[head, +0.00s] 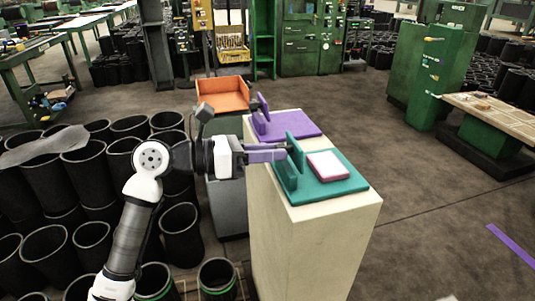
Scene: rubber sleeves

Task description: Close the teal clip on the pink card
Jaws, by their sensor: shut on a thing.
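The teal clip (330,190) sits on top of a pale pedestal. Its teal flap (291,176) stands upright at the left side of the base, so the clip is open. The pink card (327,165), pale on top with pink edges, lies flat on the teal base to the right of the flap. My gripper (284,151) reaches in from the left at the flap's upper part. Its lavender fingers are shut on a dark piece beside the flap, which looks like the clip's handle. The fingers hide most of that piece.
A purple clip (296,125) with its flap raised is behind on the same pale pedestal (310,250). An orange tray-like piece (222,96) stands on a grey stand farther back. Several black sleeves (70,190) crowd the left floor.

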